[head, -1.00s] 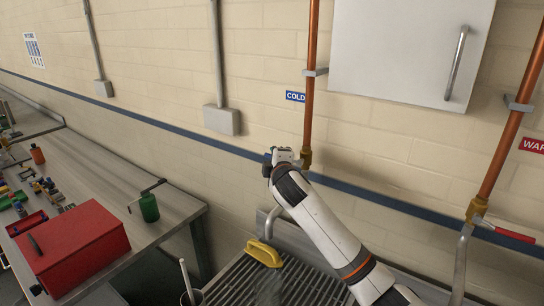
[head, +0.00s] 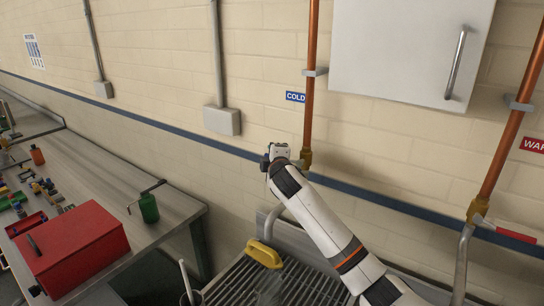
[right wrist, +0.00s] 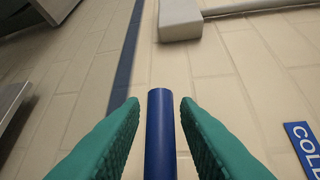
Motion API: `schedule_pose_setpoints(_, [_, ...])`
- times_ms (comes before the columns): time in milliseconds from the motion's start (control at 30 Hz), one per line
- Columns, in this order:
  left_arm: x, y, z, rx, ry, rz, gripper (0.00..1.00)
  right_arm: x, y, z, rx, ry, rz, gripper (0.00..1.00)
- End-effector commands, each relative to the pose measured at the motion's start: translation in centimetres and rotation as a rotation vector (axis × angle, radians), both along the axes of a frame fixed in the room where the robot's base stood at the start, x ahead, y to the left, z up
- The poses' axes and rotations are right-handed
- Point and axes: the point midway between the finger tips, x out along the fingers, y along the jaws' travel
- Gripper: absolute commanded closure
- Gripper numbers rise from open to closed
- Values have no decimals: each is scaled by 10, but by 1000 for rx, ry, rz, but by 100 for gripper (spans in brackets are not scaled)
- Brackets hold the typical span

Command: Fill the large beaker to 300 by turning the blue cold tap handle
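The blue cold tap handle (right wrist: 161,140) shows in the right wrist view as an upright bar. My right gripper (right wrist: 160,102) has its two teal fingers on either side of the handle, with a narrow gap showing at each side. In the head view my right gripper (head: 267,161) is at the cold pipe (head: 309,90), and it and the arm mostly hide the tap. My left gripper is out of view.
The slatted sink (head: 229,283) lies below the tap. A red tap handle (head: 515,236) is on the warm pipe (head: 505,145) at right. A wall cabinet (head: 405,50) hangs above.

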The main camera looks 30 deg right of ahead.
Motion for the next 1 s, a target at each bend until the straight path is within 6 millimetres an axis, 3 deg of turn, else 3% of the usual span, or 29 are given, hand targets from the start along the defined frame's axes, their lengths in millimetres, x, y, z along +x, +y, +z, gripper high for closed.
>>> schedule_pose_setpoints(33, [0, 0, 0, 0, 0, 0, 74, 0, 0, 0, 0, 0, 0, 80])
schedule_pose_setpoints(167, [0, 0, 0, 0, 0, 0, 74, 0, 0, 0, 0, 0, 0, 100])
schedule_pose_setpoints(1000, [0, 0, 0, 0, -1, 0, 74, 0, 0, -1, 1, 2, 0, 100])
